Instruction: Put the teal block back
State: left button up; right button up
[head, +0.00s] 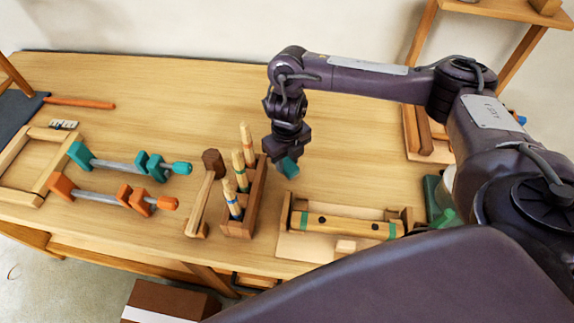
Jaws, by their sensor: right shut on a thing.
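The teal block (288,168) is a small block held in the fingers of my right gripper (285,157). The gripper points down above the bench, shut on the block. It hangs just right of the wooden rack with upright sticks and behind the wooden jig. The fingers hide the upper part of the block. I cannot tell its exact height above the bench. My left gripper is not in view.
A wooden rack (239,227) holds upright banded sticks; a mallet (201,203) lies left of it. A jig (298,246) holds a banded wooden bar. Teal (122,163) and orange (110,193) clamps lie left. The bench (180,95) is clear behind.

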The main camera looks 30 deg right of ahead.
notch_tip(320, 180, down, 2)
jog(key=shift+f, duration=0.2)
jog(key=shift+f+b, duration=0.1)
jog(key=shift+b, duration=0.2)
jog(key=o, duration=0.9)
